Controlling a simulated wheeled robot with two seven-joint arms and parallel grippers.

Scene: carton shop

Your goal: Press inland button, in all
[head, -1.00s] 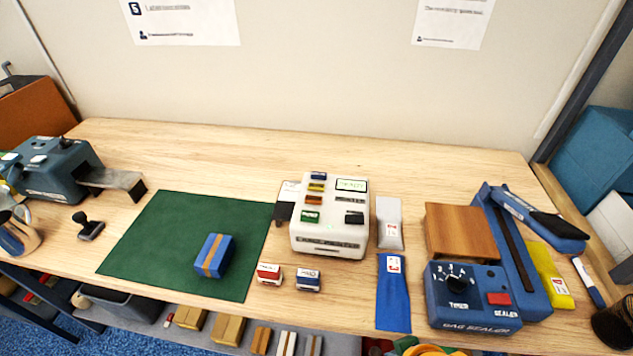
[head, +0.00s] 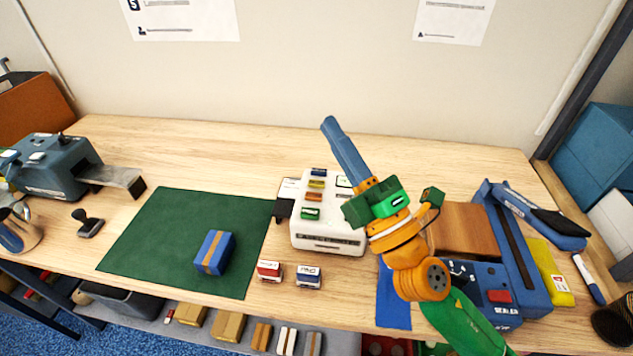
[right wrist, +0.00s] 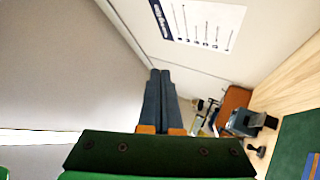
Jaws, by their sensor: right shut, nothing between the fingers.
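The white label machine (head: 330,238) stands mid-table. Its left column of small buttons shows a blue one (head: 318,172), a yellow one (head: 316,184), an orange one (head: 314,197) and a green one (head: 310,213). Their lettering is too small to read, so I cannot tell which is inland. My right gripper (head: 328,123) is shut and empty, its blue fingers pointing up and left over the machine's back right. The shut fingers also show in the right wrist view (right wrist: 160,75). My left gripper is out of view.
A blue parcel (head: 221,252) lies on the green mat (head: 160,235). Two small stamp boxes, red (head: 269,271) and blue (head: 308,278), stand in front of the machine. The back table strip is clear.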

